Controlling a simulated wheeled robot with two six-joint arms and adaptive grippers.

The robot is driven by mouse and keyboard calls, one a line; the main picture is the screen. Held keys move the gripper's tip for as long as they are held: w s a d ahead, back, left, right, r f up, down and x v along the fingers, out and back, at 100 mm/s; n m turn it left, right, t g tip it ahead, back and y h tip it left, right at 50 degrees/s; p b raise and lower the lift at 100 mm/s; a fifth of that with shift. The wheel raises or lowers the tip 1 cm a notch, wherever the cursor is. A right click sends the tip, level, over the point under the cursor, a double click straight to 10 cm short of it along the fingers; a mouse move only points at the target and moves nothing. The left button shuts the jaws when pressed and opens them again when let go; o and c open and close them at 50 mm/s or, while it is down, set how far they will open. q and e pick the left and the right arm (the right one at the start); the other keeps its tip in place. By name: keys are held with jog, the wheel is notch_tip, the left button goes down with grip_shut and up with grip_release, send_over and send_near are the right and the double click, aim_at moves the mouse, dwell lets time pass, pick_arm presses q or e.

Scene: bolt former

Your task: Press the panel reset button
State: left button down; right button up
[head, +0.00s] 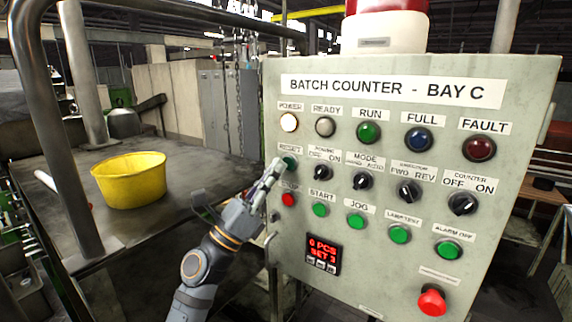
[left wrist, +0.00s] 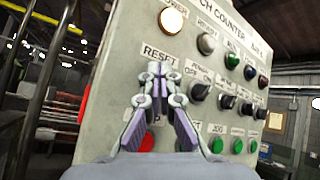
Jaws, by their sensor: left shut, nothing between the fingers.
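The control panel (head: 330,190), titled "BATCH COUNTER - BAY C", fills the right half of the head view. Its green reset button (head: 290,161) sits at the left edge, under the RESET label. My left gripper (head: 279,165) is shut and empty, with its fingertips right at this button and partly covering it. In the left wrist view my fingertips (left wrist: 158,68) lie just below the RESET label (left wrist: 158,53) and hide the button. I cannot tell whether they touch or press it. My right gripper is not in view.
A lit white POWER lamp (head: 289,122) is above, and a red button (head: 288,199) is below the gripper. Switches and green buttons are to the right. The display (head: 322,254) reads "0 PCS SET 3". A yellow bucket (head: 130,180) stands on a table behind a metal rail (head: 45,115).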

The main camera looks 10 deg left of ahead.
pick_arm(q)
jog(key=shift+w, duration=0.25)
jog(key=shift+s+f, duration=0.1)
jog(key=shift+s, duration=0.15)
dwell(0.4)
jog(key=s+b, duration=0.1)
jog(key=s+a+b, duration=0.1)
jog(key=s, duration=0.1)
jog(key=s+a+b, duration=0.1)
jog(key=s, duration=0.1)
jog(key=shift+s, duration=0.25)
